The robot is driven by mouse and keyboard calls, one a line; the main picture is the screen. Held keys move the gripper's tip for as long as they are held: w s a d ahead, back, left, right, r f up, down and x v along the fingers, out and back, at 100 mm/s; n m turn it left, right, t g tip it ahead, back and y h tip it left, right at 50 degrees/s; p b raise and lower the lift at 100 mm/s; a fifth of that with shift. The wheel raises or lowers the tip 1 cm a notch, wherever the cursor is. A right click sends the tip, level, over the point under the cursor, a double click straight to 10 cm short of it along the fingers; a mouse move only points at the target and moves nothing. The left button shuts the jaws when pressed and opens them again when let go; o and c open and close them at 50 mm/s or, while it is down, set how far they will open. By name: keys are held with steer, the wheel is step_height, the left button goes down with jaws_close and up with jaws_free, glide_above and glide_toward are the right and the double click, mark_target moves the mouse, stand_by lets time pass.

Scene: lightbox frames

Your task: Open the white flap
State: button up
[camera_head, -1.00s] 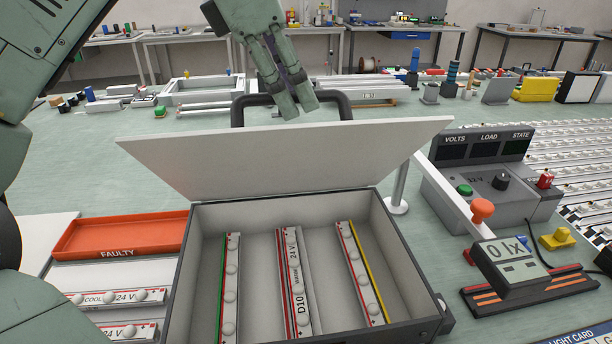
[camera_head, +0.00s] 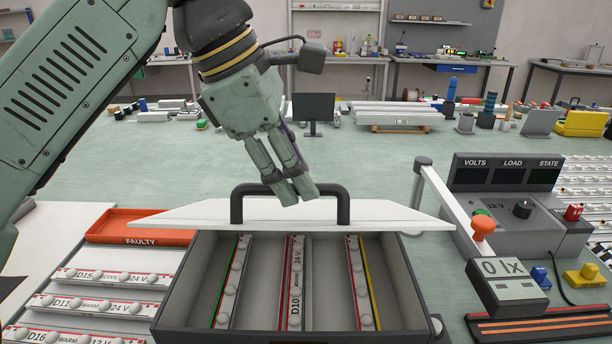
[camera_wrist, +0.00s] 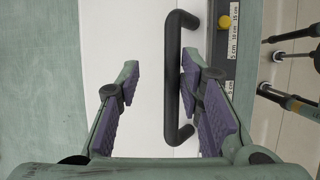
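The white flap (camera_head: 400,215) shows as a shallow, foreshortened panel above the back of the grey box (camera_head: 185,310). The box stays uncovered to my view. The flap's exact angle is hard to judge. The dark handle (camera_head: 345,207) stands up from the flap. It also shows in the wrist view (camera_wrist: 174,70), against the white panel. My gripper (camera_head: 297,200) reaches down at the handle. In the wrist view, the fingers (camera_wrist: 160,85) are spread with the handle between them. The right finger lies close to the handle, the left one is apart from it; contact cannot be told.
Light strips (camera_head: 295,290) lie inside the box. An orange FAULTY tray (camera_head: 140,237) and more strips stand left. A meter panel (camera_head: 520,205), a post with a bar (camera_head: 420,175) and a lux meter (camera_head: 505,285) stand right. The table behind has clear room.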

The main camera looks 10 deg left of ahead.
steer(key=shift+a, duration=0.1)
stand_by(0.3)
steer(key=w+a+r+p, duration=0.2)
steer(key=a+r, duration=0.3)
steer(key=r, duration=0.6)
steer(key=shift+a+p, duration=0.15)
steer(key=shift+p, duration=0.35)
stand_by(0.4)
steer(key=shift+f, duration=0.1)
stand_by(0.4)
